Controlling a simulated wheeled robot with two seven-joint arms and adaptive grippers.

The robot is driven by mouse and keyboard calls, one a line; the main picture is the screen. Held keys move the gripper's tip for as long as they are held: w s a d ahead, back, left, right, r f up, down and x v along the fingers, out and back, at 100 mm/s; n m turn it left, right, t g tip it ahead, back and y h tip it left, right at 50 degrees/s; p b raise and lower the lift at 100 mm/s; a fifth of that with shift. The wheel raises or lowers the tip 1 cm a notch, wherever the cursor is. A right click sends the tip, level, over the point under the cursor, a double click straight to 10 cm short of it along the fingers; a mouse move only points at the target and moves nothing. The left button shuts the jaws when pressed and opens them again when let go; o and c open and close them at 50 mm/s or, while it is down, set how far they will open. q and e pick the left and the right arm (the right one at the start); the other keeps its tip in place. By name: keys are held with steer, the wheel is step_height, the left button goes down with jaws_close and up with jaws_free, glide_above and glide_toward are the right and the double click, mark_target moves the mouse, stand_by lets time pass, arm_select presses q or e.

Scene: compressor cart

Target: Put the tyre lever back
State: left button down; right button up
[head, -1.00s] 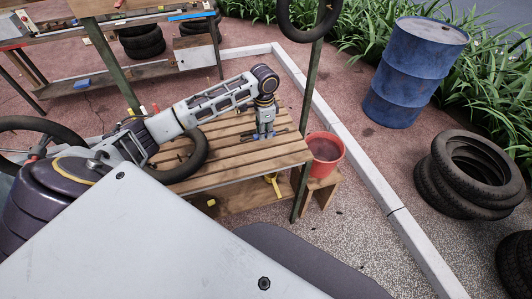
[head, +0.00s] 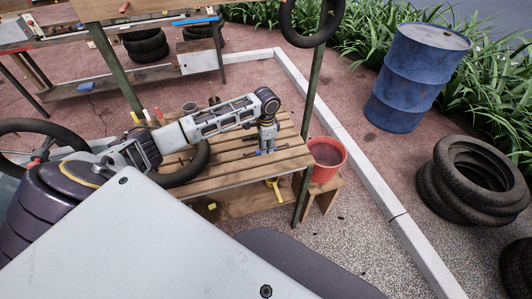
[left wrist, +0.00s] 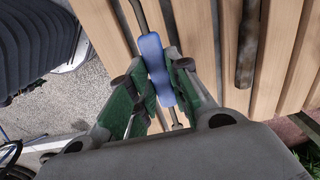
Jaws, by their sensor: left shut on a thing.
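My left gripper (head: 266,151) points down at the slatted wooden bench top (head: 225,160), near its right end. In the left wrist view its green fingers (left wrist: 160,85) are shut on the blue handle (left wrist: 155,68) of a thin metal tool, which I take to be the tyre lever. The metal shaft runs out past both ends of the handle, low over the slats. I cannot tell whether it touches them. A separate dark rod (left wrist: 248,45) lies on the slats to the right of the fingers. My right gripper is not in view.
A red bucket (head: 326,158) stands on a small wooden stool just right of the bench. A green post (head: 311,100) rises at the bench's right corner, with a tyre (head: 308,22) hanging above. Another tyre (head: 190,168) lies at the bench's left part. A blue drum (head: 412,80) stands farther off.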

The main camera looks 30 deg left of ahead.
arm_select(q)
steer(key=shift+f, duration=1.85)
steer(key=c, duration=1.3)
jaws_free()
steer(key=shift+f, duration=0.1)
step_height(320, 180, up, 12)
steer(key=shift+r, duration=0.15)
